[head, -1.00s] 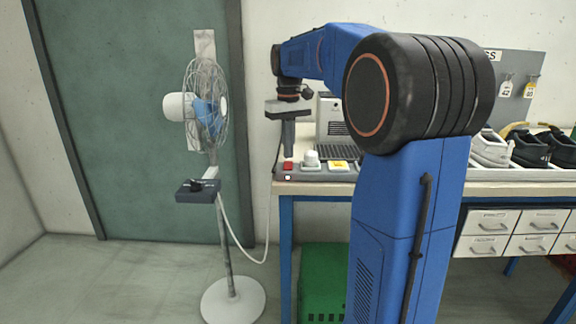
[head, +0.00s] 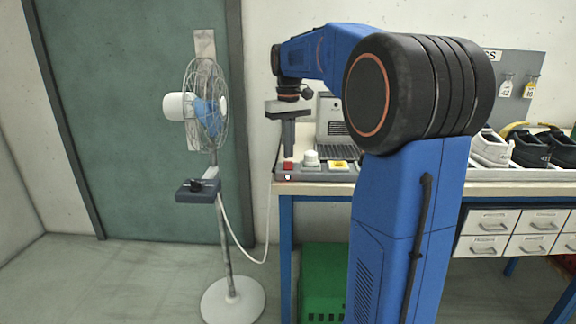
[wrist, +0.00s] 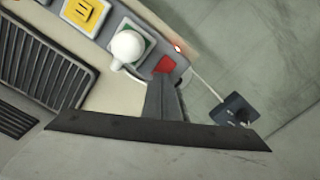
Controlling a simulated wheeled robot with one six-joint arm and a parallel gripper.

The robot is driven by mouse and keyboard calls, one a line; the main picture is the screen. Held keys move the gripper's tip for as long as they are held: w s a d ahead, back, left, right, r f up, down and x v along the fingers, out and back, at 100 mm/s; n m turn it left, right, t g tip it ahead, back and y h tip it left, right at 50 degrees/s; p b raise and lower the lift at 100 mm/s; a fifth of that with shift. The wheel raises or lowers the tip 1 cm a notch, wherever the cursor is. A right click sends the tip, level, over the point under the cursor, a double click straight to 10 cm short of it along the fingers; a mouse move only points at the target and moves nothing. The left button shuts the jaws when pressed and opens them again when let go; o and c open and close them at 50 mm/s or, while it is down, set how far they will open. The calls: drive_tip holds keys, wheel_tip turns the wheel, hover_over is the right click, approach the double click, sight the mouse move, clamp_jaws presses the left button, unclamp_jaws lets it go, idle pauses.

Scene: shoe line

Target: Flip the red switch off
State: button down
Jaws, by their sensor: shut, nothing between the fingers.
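The red switch (head: 287,165) sits at the left end of a grey power strip (head: 316,173) on the workbench. In the wrist view the red switch (wrist: 165,64) lies just past the fingertips. My gripper (head: 289,156) points down with its fingers shut and empty, its tips at the red switch. The wrist view shows the shut fingers (wrist: 163,82) partly covering the near edge of the switch. I cannot tell whether they touch it or which way it is rocked.
A white plug (head: 311,158) and a yellow socket (head: 339,166) sit right of the switch on the strip. A floor fan (head: 206,105) with a dark control box (head: 197,191) stands left. Shoes (head: 490,149) are at the right.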

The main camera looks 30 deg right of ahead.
sight(288, 163)
drive_tip(key=shift+f, duration=1)
idle(0.8)
drive_tip(key=shift+r, duration=0.1)
wheel_tip(288, 163, up, 7)
idle(0.9)
idle(0.5)
drive_tip(key=s+a+f+t, duration=0.1)
drive_tip(key=s+a+f, duration=0.35)
drive_tip(key=s, duration=0.35)
drive_tip(key=s+a+f+t, duration=0.1)
drive_tip(key=s+a+f, duration=0.2)
drive_tip(key=s+a, duration=0.4)
drive_tip(key=s+a+f+t, duration=0.2)
drive_tip(key=s+a+f, duration=0.2)
drive_tip(key=s+f, duration=1)
drive_tip(key=shift+s+a+f+n+t, duration=0.15)
drive_tip(key=shift+s+f+n+t, duration=0.25)
drive_tip(key=shift+s, duration=0.2)
drive_tip(key=shift+r, duration=0.1)
